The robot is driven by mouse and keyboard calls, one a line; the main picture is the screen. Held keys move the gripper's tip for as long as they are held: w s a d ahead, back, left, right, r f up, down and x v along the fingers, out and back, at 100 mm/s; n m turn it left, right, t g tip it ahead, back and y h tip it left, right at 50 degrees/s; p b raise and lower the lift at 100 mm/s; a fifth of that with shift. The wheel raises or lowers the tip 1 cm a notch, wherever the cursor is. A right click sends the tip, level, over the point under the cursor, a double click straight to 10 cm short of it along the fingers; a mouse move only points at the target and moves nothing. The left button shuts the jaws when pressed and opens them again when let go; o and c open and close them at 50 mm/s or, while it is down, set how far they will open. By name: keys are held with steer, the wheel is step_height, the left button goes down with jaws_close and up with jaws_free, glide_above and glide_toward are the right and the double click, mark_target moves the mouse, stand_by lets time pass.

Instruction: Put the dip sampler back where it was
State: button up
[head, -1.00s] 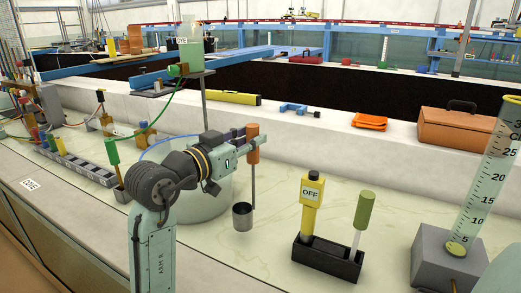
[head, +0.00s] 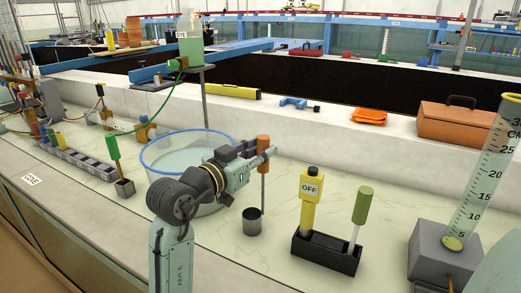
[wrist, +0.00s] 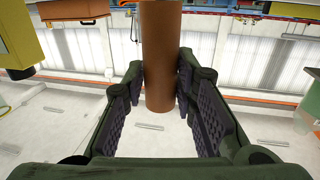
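The dip sampler has an orange-brown handle (head: 263,150), a thin rod and a grey metal cup (head: 252,222) at its bottom. It is upright over the counter, in front of and right of the glass basin (head: 150,165). My gripper (head: 258,153) is shut on the handle. In the wrist view the handle (wrist: 160,60) stands between both finger pads of my gripper (wrist: 160,85). I cannot tell whether the cup touches the counter.
A black rack (head: 325,252) to the right holds a yellow tool marked OFF (head: 310,188) and a green-handled tool (head: 362,205). A measuring cylinder (head: 485,175) stands in a grey block farther right. Counter around the cup's front is clear.

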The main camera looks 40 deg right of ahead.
steer(key=o, duration=0.4)
steer(key=shift+c, duration=0.2)
steer(key=shift+r, duration=0.1)
steer(key=shift+r, duration=0.2)
steer(key=s+a+b, duration=0.2)
steer(key=a, duration=1)
steer(key=shift+s+b, duration=0.15)
steer(key=shift+b, duration=0.15)
